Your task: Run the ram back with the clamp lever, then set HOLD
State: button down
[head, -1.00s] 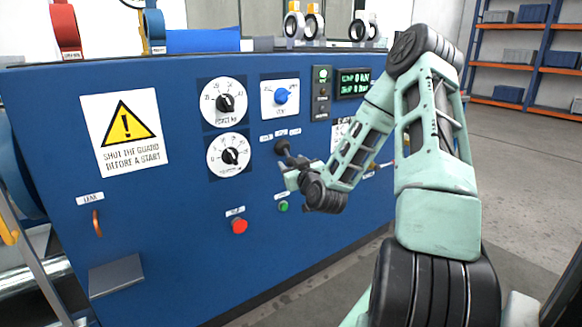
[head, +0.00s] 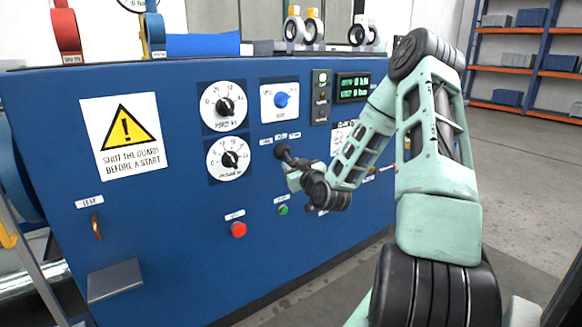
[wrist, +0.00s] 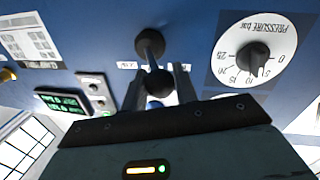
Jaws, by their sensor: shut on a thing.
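The clamp lever (head: 283,153) is a short dark lever on the blue panel, under a row of small white labels. In the wrist view its round black boss (wrist: 150,43) shows on the panel, and its black ball knob (wrist: 158,83) sits between my fingers. My gripper (head: 290,165) is shut on the lever; the fingers also show in the wrist view (wrist: 159,88). A blue selector knob (head: 281,99) stands above the lever on a white plate. Its lettering is too small to read, so I cannot tell which setting is HOLD.
Two white dials, force (head: 224,106) and pressure (head: 229,160), are left of the lever. A red button (head: 238,230) and green button (head: 283,210) are below. A green display (head: 353,87) is upper right. A grey ledge (head: 115,280) juts out lower left.

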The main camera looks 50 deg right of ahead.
jog(key=d+n+y, duration=0.1)
jog(key=y, duration=0.1)
jog(key=s+d+n+t+y, duration=0.1)
jog(key=y, duration=0.1)
jog(key=d+n+y+p, duration=0.1)
jog(key=n+y, duration=0.1)
jog(key=shift+s+d, duration=0.35)
jog(key=shift+d, duration=0.05)
jog(key=c, duration=1.1)
grip_release()
jog(key=s, duration=0.5)
jog(key=s+p, duration=0.1)
jog(key=s, duration=1.1)
jog(key=shift+s+a+p, duration=0.2)
jog(key=shift+a+p, duration=0.1)
jog(key=shift+a, duration=0.1)
